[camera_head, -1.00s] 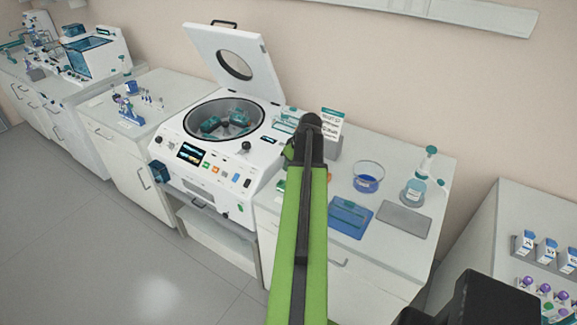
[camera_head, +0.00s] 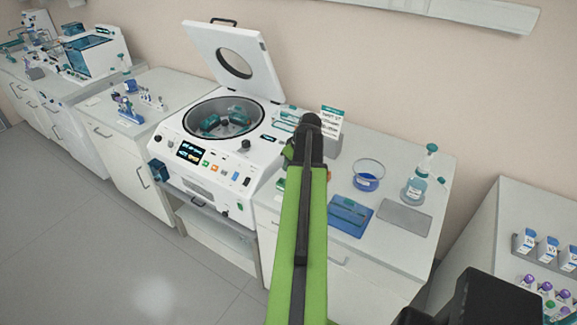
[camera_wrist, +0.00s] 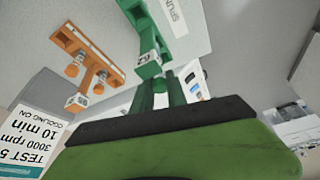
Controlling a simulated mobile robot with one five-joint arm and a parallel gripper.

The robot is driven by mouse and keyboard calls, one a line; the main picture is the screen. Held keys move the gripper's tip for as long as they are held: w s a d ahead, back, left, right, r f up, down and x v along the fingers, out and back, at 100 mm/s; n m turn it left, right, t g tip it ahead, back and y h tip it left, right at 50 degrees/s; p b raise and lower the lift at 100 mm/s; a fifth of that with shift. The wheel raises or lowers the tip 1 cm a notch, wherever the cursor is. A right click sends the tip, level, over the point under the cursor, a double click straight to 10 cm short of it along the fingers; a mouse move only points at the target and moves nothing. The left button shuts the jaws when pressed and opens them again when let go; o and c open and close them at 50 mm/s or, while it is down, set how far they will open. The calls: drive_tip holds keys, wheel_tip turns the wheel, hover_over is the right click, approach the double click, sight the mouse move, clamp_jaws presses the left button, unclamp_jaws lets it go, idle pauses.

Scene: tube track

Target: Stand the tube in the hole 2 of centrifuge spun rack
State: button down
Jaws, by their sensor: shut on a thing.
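In the wrist view the green rack (camera_wrist: 150,32) is at the top centre, with a small number tag on its near end. A white label reading "SPUN" lies beside it on the pale surface. My gripper (camera_wrist: 160,94) shows as two dark green fingers just below the rack's tagged end in that picture. Whether the tube touches the rack, and which hole is hole 2, I cannot tell. In the head view my arm's dark end hides the gripper and tube.
An orange rack (camera_wrist: 88,58) and a "TEST 5" card (camera_wrist: 28,135) are at the left in the wrist view. In the head view the open centrifuge (camera_head: 215,165) stands left of my arm. A glass bowl (camera_head: 368,175), blue tray (camera_head: 350,216), grey mat (camera_head: 405,217) and bottle (camera_head: 415,187) lie right.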

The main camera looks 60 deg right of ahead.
drive_tip(key=shift+f, duration=0.4)
drive_tip(key=shift+r, duration=0.1)
drive_tip(key=shift+r+p, duration=0.8)
drive_tip(key=shift+r, duration=0.15)
drive_tip(key=c, duration=1.3)
unclamp_jaws()
drive_tip(key=shift+o, duration=0.2)
